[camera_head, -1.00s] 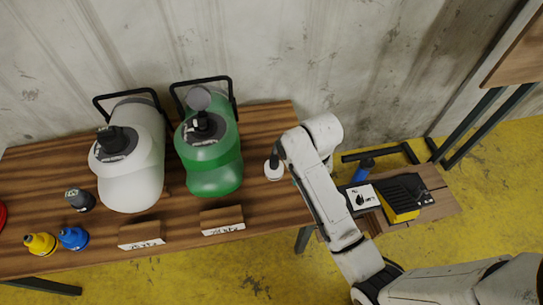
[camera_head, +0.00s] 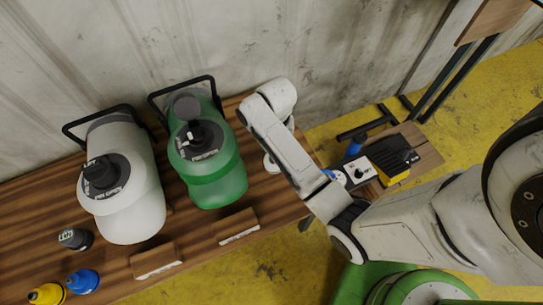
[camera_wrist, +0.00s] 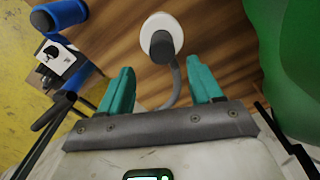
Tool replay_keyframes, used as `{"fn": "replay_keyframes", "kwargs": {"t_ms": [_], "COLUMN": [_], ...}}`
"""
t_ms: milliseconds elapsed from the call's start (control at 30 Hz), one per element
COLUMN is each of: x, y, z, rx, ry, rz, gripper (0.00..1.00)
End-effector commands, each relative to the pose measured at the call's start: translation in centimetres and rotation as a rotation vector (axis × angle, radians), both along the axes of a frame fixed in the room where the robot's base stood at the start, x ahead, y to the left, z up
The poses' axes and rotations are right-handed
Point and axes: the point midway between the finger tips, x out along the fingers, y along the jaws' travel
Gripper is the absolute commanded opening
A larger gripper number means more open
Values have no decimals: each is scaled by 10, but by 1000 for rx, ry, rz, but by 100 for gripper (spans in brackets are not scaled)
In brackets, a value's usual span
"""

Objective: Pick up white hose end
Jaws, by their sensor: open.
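The white hose end (camera_wrist: 162,36) is a round white piece with a dark grey middle, lying on the wooden table. A grey hose (camera_wrist: 176,88) runs from it and curves down between my fingers in the wrist view. In the head view, the white hose end (camera_head: 271,163) is partly hidden by my arm, right of the green tank. My gripper (camera_wrist: 160,78) has two teal fingers, open and empty of the hose end, which lies just beyond the fingertips. My arm hides the gripper in the head view.
A green tank (camera_head: 215,180) and a white tank (camera_head: 132,215) with black handles stand on the table (camera_head: 30,205). Black (camera_head: 75,239), blue (camera_head: 83,281) and yellow (camera_head: 47,294) caps lie left. Two wooden blocks with labels sit along the front. A blue-handled device (camera_wrist: 60,15) is off the table's right side.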

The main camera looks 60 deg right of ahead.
Motion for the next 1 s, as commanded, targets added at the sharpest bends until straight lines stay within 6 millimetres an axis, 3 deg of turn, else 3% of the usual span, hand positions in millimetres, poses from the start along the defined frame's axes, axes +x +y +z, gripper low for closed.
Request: {"fn": "replay_keyframes", "kwargs": {"t_ms": [267, 600, 867, 1000], "x": [-1, 0, 0, 0], "y": [2, 8, 8, 8], "z": [-21, -63, -65, -65], "rx": [0, 0, 0, 0], "ry": [1, 0, -1, -1], "rz": [0, 0, 0, 0], "gripper": [65, 65, 65, 53]}}
